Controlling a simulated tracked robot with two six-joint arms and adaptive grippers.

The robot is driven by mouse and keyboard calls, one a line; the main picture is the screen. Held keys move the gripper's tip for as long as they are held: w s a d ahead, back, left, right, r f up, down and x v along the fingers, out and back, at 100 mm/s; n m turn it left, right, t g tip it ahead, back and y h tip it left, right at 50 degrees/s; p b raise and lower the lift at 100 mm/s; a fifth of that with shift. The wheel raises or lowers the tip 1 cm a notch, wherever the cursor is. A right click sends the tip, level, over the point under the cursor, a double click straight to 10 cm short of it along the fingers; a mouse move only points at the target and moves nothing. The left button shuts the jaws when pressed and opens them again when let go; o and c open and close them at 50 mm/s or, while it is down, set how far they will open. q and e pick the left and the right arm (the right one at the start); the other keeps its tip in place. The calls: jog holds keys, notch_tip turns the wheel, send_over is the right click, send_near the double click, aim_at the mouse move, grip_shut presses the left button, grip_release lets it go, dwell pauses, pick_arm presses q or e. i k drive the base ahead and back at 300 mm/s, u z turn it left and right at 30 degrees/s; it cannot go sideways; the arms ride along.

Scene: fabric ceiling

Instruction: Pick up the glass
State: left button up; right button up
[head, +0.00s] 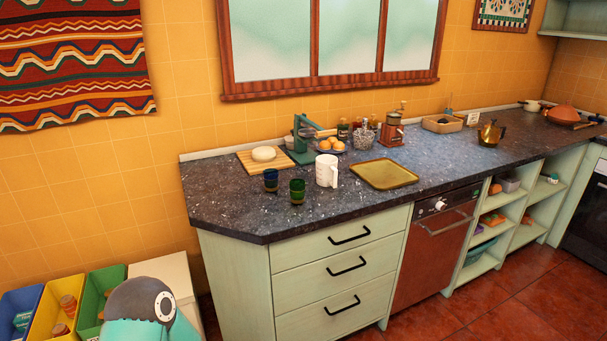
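Two small dark glasses stand upright near the front left of the dark speckled countertop (240,218). One is a blue glass (271,180). The other is a green glass (297,191), a little to the right and closer to the front edge. They look slightly apart from each other. Neither of my grippers is in view. Only a rounded teal and dark part of my own arm shows at the bottom left, below and left of the counter and well away from the glasses.
A white mug (326,171) stands right of the glasses, beside a yellowish tray (385,174). Behind are a wooden board (249,165) with a round white item and a green press (300,140). Yellow (44,318) and green (88,305) bins stand on the floor at left.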

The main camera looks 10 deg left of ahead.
aim_at(271, 176)
jog(key=u, duration=0.05)
jog(key=i, duration=0.9)
jog(key=u, duration=0.55)
